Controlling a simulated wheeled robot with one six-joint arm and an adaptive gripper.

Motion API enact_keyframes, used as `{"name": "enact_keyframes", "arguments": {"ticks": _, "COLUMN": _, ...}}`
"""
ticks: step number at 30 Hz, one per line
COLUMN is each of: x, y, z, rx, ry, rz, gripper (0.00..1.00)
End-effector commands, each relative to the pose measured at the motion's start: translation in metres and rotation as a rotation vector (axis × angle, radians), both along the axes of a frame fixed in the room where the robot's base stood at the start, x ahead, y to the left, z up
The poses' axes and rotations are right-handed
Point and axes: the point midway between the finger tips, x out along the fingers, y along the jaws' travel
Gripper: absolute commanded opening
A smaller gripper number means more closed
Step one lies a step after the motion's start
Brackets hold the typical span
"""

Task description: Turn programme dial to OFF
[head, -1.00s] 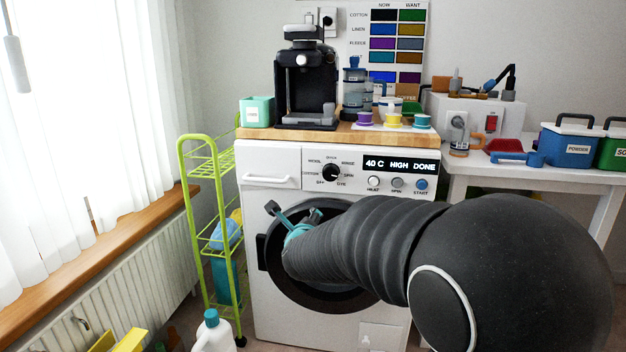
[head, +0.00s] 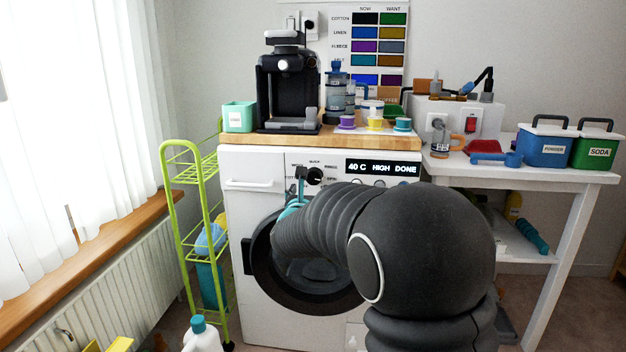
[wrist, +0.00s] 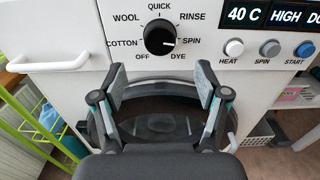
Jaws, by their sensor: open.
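The programme dial (wrist: 160,38) is a round black knob on the white washing machine's panel, ringed by printed labels. Its pale mark points right, nearest SPIN. The OFF label (wrist: 142,56) is at the dial's lower left. The dial also shows in the head view (head: 315,176). My gripper (wrist: 160,80) is open and empty, with its two fingers spread below the dial in the wrist view and not touching it. In the head view my gripper (head: 298,188) is just left of the dial, partly hidden by my arm.
Heat, spin and start buttons (wrist: 269,48) sit right of the dial, under a display (head: 382,168) reading "40 C HIGH DONE". A drawer handle (wrist: 38,60) is at left. The round door (head: 262,255) is below. A green rack (head: 201,215) stands left.

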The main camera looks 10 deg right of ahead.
Motion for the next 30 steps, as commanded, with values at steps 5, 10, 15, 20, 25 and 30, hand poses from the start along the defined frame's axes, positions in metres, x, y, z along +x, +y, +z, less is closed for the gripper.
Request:
{"name": "enact_keyframes", "arguments": {"ticks": 5, "x": 0.032, "y": -0.011, "z": 0.001, "rx": -0.001, "ry": 0.0, "rz": -0.001, "gripper": 0.74}}
{"name": "enact_keyframes", "arguments": {"ticks": 10, "x": 0.054, "y": -0.018, "z": 0.001, "rx": -0.002, "ry": 0.001, "rz": -0.001, "gripper": 0.74}}
{"name": "enact_keyframes", "arguments": {"ticks": 15, "x": 0.066, "y": -0.021, "z": 0.001, "rx": -0.002, "ry": 0.001, "rz": 0.001, "gripper": 0.74}}
{"name": "enact_keyframes", "arguments": {"ticks": 20, "x": 0.069, "y": -0.022, "z": 0.0, "rx": -0.001, "ry": 0.0, "rz": 0.001, "gripper": 0.74}}
{"name": "enact_keyframes", "arguments": {"ticks": 25, "x": 0.068, "y": -0.022, "z": 0.0, "rx": -0.001, "ry": 0.0, "rz": 0.001, "gripper": 0.74}}
{"name": "enact_keyframes", "arguments": {"ticks": 30, "x": 0.068, "y": -0.022, "z": 0.0, "rx": -0.001, "ry": 0.0, "rz": 0.001, "gripper": 0.34}}
